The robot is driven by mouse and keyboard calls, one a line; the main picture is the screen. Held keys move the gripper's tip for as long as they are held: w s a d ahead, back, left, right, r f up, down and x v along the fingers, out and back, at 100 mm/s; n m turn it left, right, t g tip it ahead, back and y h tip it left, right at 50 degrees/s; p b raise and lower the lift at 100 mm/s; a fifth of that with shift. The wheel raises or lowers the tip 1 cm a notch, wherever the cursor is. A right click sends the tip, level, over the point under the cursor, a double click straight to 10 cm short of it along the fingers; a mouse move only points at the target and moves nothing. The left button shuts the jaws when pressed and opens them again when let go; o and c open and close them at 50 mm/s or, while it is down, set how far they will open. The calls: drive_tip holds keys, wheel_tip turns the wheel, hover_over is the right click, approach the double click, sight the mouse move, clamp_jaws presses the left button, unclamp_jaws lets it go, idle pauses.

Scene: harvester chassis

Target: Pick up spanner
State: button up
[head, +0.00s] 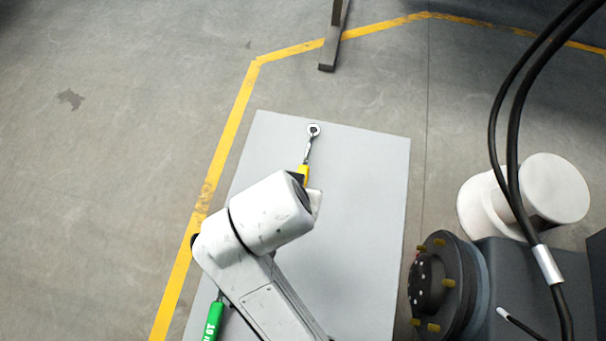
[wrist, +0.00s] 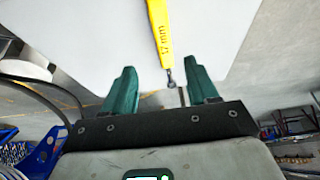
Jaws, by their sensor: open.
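The spanner lies on the light grey tabletop (head: 355,210). In the head view its metal ring end (head: 314,130) and the start of its yellow handle (head: 303,171) show; my arm hides the rest. In the wrist view the yellow handle (wrist: 159,28) carries dark lettering and runs down from the top edge. Its narrow lower metal part (wrist: 171,80) appears between my green fingers. My gripper (wrist: 161,66) is open, with a gap on each side of the spanner. I cannot tell its height above the table. My gripper is hidden in the head view.
A green-handled tool (head: 213,321) lies near the table's lower left, partly behind my arm. A dark hub with yellow studs (head: 440,284), a white cylinder (head: 550,190) and black hoses (head: 511,150) stand to the right. A dark post (head: 333,40) stands beyond the table.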

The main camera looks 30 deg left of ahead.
sight(304, 171)
drive_tip(key=x, duration=0.5)
drive_tip(key=shift+d, duration=0.1)
drive_tip(key=shift+s+a+x, duration=0.1)
drive_tip(key=shift+a+x, duration=0.05)
drive_tip(key=shift+x, duration=1.1)
drive_tip(key=shift+s+a+x, duration=0.1)
drive_tip(key=shift+a+x, duration=0.05)
drive_tip(key=shift+x, duration=1.1)
clamp_jaws()
